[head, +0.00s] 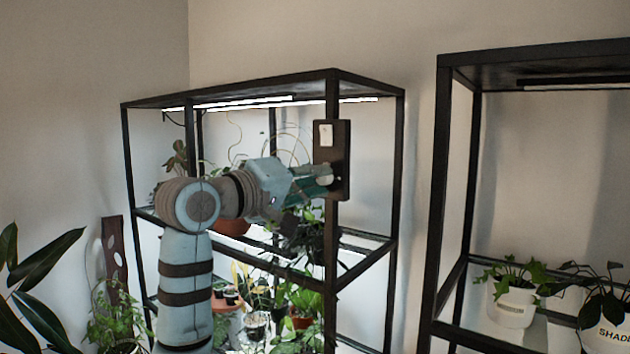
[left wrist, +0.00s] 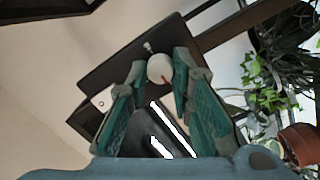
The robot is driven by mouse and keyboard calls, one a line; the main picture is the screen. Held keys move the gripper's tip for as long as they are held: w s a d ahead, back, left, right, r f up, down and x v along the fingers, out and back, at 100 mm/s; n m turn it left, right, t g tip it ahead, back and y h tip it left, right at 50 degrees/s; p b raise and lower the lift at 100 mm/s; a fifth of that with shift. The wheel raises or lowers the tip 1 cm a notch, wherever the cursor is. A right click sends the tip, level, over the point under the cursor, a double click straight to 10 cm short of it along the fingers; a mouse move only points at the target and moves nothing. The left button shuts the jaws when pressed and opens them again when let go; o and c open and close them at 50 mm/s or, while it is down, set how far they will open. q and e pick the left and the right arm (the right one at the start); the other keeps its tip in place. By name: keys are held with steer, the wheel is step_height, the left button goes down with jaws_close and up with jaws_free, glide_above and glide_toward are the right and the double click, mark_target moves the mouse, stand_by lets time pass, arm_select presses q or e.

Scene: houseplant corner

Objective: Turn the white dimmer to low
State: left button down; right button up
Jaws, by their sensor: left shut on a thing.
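In the head view the panel (head: 340,150) is fixed to the front post of the left shelf, and the dimmer (head: 328,180) shows only in part behind my fingers. My left gripper (head: 318,182) reaches the panel from the left. In the left wrist view my left gripper (left wrist: 160,75) has its two teal fingers on either side of the knob, shut on it. My right gripper is in neither view.
A black shelf (head: 365,83) with lit lamp bars holds several plants below and behind my arm. A second black shelf (head: 445,180) at the right holds white pots (head: 513,304). A large-leaved plant (head: 40,270) stands at the left. The gap between the shelves is clear.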

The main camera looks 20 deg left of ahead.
arm_select(q)
steer(key=shift+f, duration=0.15)
steer(key=c, duration=1.8)
jaws_free()
steer(key=o, duration=0.4)
steer(key=shift+s, duration=0.1)
steer(key=shift+a, duration=0.1)
steer(key=v, duration=1.1)
steer(key=shift+s+a, duration=0.1)
steer(key=shift+s, duration=0.3)
